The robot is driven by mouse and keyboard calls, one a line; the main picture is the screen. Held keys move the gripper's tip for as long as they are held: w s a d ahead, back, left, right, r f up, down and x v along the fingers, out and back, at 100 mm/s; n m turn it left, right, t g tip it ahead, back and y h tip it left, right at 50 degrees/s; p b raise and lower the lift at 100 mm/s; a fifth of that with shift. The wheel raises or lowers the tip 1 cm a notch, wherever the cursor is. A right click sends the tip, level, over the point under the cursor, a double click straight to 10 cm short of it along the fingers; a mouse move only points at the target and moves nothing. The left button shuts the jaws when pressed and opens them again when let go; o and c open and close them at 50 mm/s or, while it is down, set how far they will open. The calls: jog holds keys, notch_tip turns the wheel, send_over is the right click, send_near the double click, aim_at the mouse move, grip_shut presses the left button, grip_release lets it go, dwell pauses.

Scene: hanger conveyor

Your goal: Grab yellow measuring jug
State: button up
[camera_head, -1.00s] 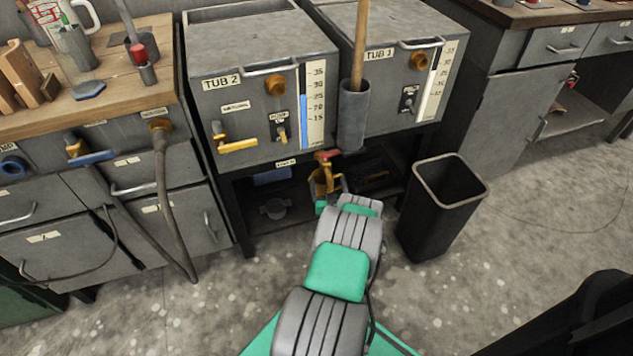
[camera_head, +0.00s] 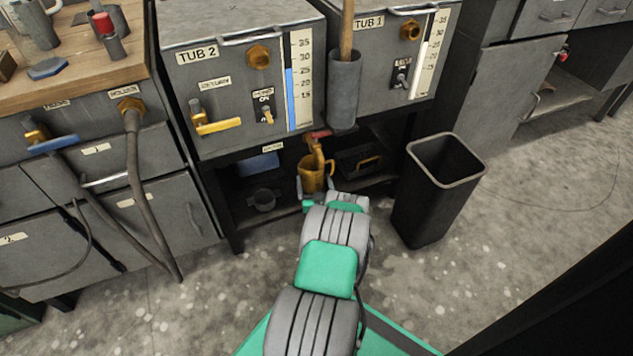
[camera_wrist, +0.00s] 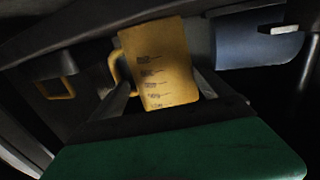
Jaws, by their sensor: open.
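The yellow measuring jug (camera_head: 313,174) stands under the tubs, below a brass tap with a red handle (camera_head: 319,135). In the wrist view the jug (camera_wrist: 158,62) fills the middle, with printed marks on its side and its handle at the left. My gripper (camera_wrist: 164,92) is open, with one finger on the handle side and the other at the right side of the jug. The jug is between or just beyond the fingertips; I cannot tell whether they touch it.
A grey pot (camera_head: 263,199) and a blue item (camera_head: 258,164) are on the shelf left of the jug. A dark case with a yellow handle (camera_head: 366,163) is at its right. A black bin (camera_head: 437,190) stands right of my arm. The tub cabinets hang above.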

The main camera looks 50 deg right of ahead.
aim_at(311, 168)
notch_tip(311, 168, down, 2)
jog(key=shift+w+d+f+b, duration=0.1)
jog(key=shift+f+b, duration=0.15)
jog(key=shift+b, duration=0.45)
jog(key=b+x, duration=0.4)
jog(key=x, duration=0.3)
jog(key=shift+w, duration=0.15)
jog(key=shift+w+d+r, duration=0.1)
jog(key=shift+d, duration=0.05)
jog(key=shift+r, duration=0.1)
jog(key=c, duration=1.2)
